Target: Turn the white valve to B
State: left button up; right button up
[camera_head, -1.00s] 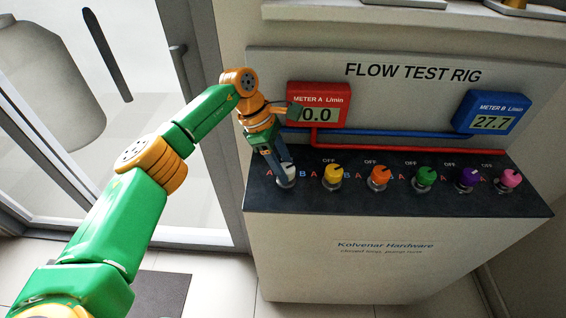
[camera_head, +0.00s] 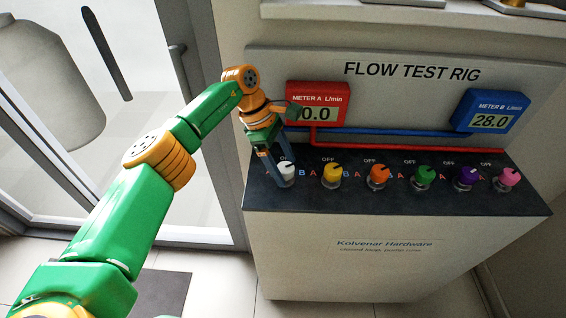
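The white valve (camera_head: 286,170) is the leftmost knob on the dark top of the test rig. Meter A (camera_head: 317,104), red, reads 0.0. Meter B (camera_head: 490,111), blue, reads 28.0. My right gripper is not in view.
To the right, in the same row, stand a yellow valve (camera_head: 332,173), an orange valve (camera_head: 378,174), a green valve (camera_head: 423,176), a purple valve (camera_head: 466,176) and a pink valve (camera_head: 508,178). Red and blue pipes run behind them. A glass door is at the left.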

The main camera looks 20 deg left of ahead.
pick_arm(q)
jog(key=v, duration=0.7)
dwell(0.4)
